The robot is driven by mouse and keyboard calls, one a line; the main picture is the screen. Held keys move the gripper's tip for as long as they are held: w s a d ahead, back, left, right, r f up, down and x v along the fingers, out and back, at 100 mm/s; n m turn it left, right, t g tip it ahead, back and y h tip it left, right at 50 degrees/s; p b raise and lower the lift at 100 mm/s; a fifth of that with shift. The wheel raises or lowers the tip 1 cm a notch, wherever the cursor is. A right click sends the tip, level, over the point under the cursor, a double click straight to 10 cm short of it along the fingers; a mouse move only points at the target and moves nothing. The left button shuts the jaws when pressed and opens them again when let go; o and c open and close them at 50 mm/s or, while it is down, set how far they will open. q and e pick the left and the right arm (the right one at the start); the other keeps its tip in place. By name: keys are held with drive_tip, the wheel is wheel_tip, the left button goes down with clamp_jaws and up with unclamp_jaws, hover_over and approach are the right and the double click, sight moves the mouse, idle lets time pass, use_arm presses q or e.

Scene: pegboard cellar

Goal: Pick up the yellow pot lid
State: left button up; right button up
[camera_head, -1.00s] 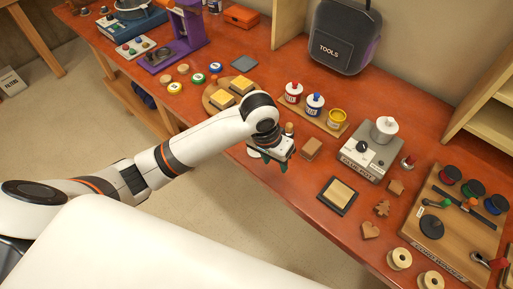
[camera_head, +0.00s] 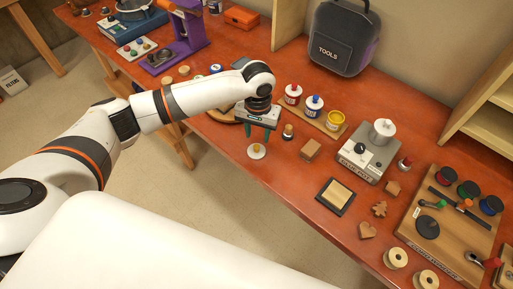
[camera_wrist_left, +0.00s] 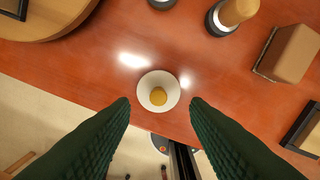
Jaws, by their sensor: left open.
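The yellow pot lid, a small white disc with a yellow knob on top (camera_head: 257,151), lies flat on the red-brown bench near its front edge. In the left wrist view the lid (camera_wrist_left: 147,102) sits centred, just beyond and between the two dark green ribbed fingertips. My left gripper (camera_head: 261,132) points down above the lid, open and empty, apart from it. The yellow pot (camera_head: 336,121) stands without a lid beside the red and blue pots on a wooden strip. My right gripper is not in view.
A dark-based, wooden-topped stamp (camera_head: 288,132) and a brown block (camera_head: 311,149) stand right of the lid. A round wooden board (camera_head: 222,116) lies to its left. A grey machine (camera_head: 367,151) stands further right. The bench edge is close in front of the lid.

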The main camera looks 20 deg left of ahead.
sight(257, 146)
use_arm(q)
drive_tip(key=shift+s+a+f+p, duration=0.1)
drive_tip(key=shift+f+p, duration=0.25)
drive_tip(key=shift+f, duration=0.1)
wheel_tip(257, 146, down, 4)
drive_tip(key=shift+s+r+p, duration=0.1)
drive_tip(key=shift+r+p, duration=0.15)
drive_tip(key=shift+p, duration=0.3)
drive_tip(key=shift+f, duration=0.35)
drive_tip(key=shift+c, duration=0.5)
clamp_jaws()
